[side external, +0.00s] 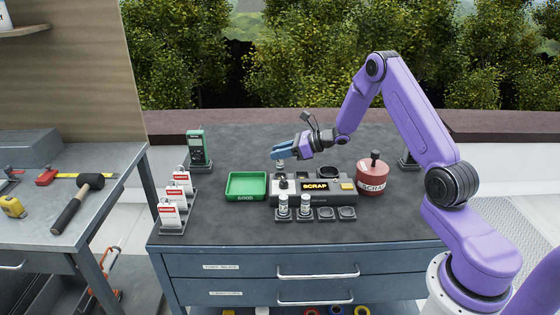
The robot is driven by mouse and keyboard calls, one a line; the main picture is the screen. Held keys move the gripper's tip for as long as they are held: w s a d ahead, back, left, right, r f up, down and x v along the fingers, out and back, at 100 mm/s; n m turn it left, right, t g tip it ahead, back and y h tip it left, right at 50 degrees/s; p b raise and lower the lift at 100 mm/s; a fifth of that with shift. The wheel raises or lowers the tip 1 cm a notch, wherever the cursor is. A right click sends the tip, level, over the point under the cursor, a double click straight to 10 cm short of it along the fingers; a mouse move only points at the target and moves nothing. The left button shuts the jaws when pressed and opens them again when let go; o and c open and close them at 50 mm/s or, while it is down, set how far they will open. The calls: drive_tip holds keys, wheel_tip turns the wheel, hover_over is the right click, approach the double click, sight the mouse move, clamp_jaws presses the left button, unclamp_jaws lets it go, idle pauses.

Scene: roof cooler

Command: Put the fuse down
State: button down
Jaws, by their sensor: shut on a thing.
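My gripper (280,156) is above the back left part of the tester, with its blue fingers pointing left. It is shut on a small pale fuse (281,163), mostly hidden by the fingers. The fuse is over the grey tester (330,198); I cannot tell if it touches it. The tester's display (316,186) reads SCRAP. Two more fuses, a left one (283,204) and a right one (305,204), stand upright in holders at the front. A green tray (246,197) marked GOOD is to the left. A red can (372,180) marked SCRAP is to the right.
Two empty holders (336,213) are beside the standing fuses. Danger tags (174,203) stand at the bench's left, with a green meter (197,148) behind. A hammer (78,200) lies on the other bench. The bench (220,224) is clear in front of the tray.

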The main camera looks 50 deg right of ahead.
sight(280, 161)
drive_tip(key=shift+w+f, duration=0.1)
drive_tip(key=shift+f, duration=1.55)
drive_tip(key=shift+f, duration=0.1)
drive_tip(key=c, duration=0.8)
unclamp_jaws()
